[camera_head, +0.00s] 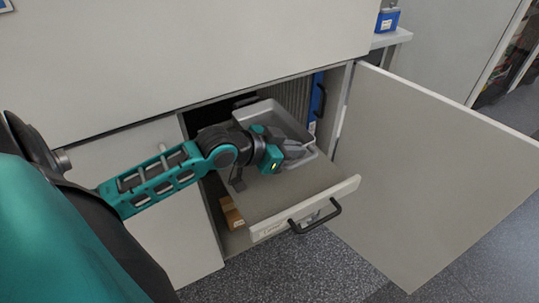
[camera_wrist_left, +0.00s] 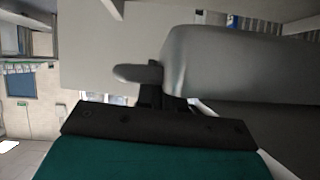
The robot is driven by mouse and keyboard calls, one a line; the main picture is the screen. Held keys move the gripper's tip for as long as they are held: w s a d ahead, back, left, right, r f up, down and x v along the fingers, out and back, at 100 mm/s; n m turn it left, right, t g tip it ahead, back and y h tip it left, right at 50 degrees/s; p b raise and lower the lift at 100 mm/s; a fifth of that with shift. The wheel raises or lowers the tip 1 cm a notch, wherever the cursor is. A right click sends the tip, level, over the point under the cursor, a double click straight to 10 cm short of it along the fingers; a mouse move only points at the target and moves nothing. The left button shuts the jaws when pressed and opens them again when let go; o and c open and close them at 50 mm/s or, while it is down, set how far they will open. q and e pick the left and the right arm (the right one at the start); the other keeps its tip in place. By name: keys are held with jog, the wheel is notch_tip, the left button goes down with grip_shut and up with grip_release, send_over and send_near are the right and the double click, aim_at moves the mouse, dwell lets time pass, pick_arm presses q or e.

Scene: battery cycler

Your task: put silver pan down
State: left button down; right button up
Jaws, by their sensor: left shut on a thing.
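The silver pan (camera_head: 270,110) is a grey rectangular tray inside the open cabinet, over the pulled-out drawer shelf (camera_head: 292,190). My left gripper (camera_head: 290,150) is at the pan's near side and shut on it. In the left wrist view the pan (camera_wrist_left: 240,60) fills the upper right, close to the gripper (camera_wrist_left: 165,95). The arm hides part of the pan's near left side. I cannot tell whether the pan's underside touches the shelf. My right gripper is not in view.
The cabinet door (camera_head: 430,160) stands open on the right. The drawer's front has a black handle (camera_head: 316,218). A brown box (camera_head: 232,213) sits below the shelf. A blue item (camera_head: 317,97) stands at the cabinet's right side. The front part of the shelf is bare.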

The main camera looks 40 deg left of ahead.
pick_arm(q)
jog(key=shift+w+a+r, duration=0.15)
jog(key=shift+w+a, duration=0.3)
jog(key=shift+a, duration=0.2)
jog(key=b, duration=0.2)
send_over(287, 183)
notch_tip(287, 183, down, 5)
jog(key=shift+f, duration=0.45)
notch_tip(287, 183, down, 4)
jog(key=shift+r+b, duration=0.1)
jog(key=shift+b, duration=0.75)
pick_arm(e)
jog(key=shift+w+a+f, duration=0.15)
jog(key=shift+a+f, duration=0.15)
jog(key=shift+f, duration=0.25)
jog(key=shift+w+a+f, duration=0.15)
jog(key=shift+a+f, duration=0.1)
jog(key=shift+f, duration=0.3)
pick_arm(q)
jog(key=c, duration=1.3)
grip_release()
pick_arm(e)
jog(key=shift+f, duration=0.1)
pick_arm(q)
jog(key=shift+o, duration=0.2)
